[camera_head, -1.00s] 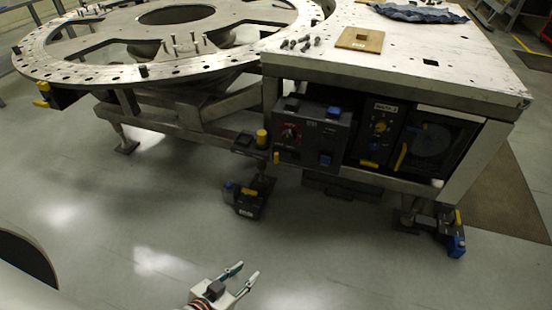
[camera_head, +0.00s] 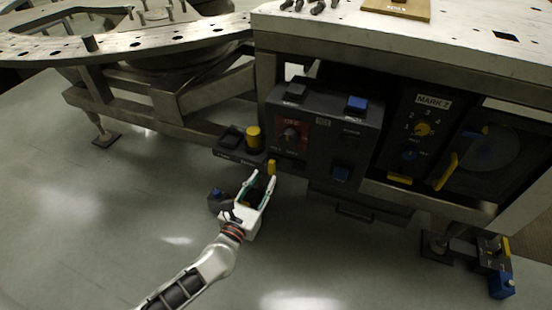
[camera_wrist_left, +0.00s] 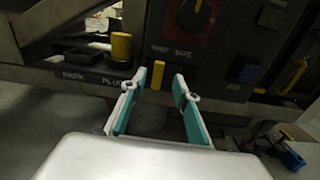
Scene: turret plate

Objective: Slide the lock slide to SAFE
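The lock slide appears to be a small upright yellow tab (camera_head: 271,166) at the lower left edge of the dark control box (camera_head: 325,135). In the left wrist view the yellow tab (camera_wrist_left: 158,74) stands below the left of two labels; the right one reads SAFE, the left one is hard to read. My left gripper (camera_head: 262,177) is open, its teal-lined fingers pointing up at the tab. In the left wrist view the tab shows between the fingertips (camera_wrist_left: 159,84); I cannot tell whether they touch it. My right gripper is out of view.
A yellow cylinder (camera_head: 253,138) stands on a dark PARK/PLUG holder just left of the tab. A red-backed dial (camera_head: 291,135) and blue buttons (camera_head: 357,103) are on the box. The steel table top (camera_head: 450,40) overhangs above.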

